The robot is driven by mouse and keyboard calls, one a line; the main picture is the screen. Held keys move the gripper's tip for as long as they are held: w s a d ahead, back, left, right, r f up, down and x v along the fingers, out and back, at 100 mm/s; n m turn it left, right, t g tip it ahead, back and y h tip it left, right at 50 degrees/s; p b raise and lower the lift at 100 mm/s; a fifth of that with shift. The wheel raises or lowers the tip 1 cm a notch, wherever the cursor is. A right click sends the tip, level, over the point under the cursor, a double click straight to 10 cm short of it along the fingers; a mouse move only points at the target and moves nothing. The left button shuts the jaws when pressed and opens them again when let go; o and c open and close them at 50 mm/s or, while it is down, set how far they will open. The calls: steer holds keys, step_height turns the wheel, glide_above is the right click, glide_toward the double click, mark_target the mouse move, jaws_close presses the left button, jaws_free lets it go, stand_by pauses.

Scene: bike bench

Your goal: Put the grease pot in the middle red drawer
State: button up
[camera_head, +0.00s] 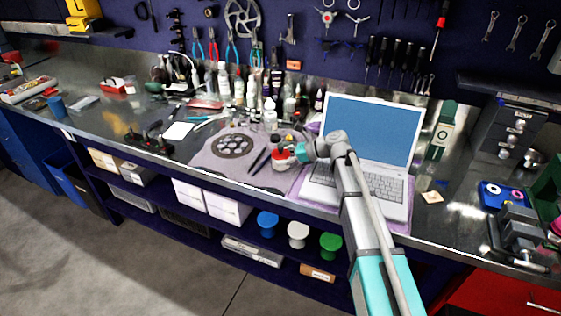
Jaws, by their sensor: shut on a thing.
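My arm reaches over the laptop to the bench mat. My gripper (290,153) is at the mat's right side, beside the laptop. It is shut on a small red pot with a dark top and a pale band, which looks like the grease pot (280,158). The fingers are small and partly hidden at this distance. I cannot tell whether the pot touches the mat. A red drawer front (505,294) with a pale handle shows at the bottom right under the bench. The frame edge cuts it off, so I cannot tell which drawer it is.
An open laptop (372,135) stands right of the pot. A chainring (233,146) lies on the grey mat (215,165). Several bottles (240,90) stand behind. A vise (517,230) and blue tray (503,195) are at the right. The floor (100,250) in front is clear.

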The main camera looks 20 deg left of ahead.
steer(key=shift+f, duration=0.15)
steer(key=shift+f, duration=0.1)
steer(key=o, duration=1)
steer(key=shift+d+r, duration=0.15)
steer(key=shift+r, duration=0.15)
steer(key=shift+d+r+p, duration=0.15)
steer(key=shift+d+p, duration=0.15)
steer(key=shift+d, duration=0.05)
steer(key=p+v, duration=0.3)
steer(key=v, duration=0.6)
steer(key=shift+w+d+r+p, duration=0.2)
steer(key=shift+d+p, duration=0.15)
steer(key=shift+p, duration=0.05)
steer(key=shift+d+r, duration=0.1)
steer(key=shift+d, duration=0.45)
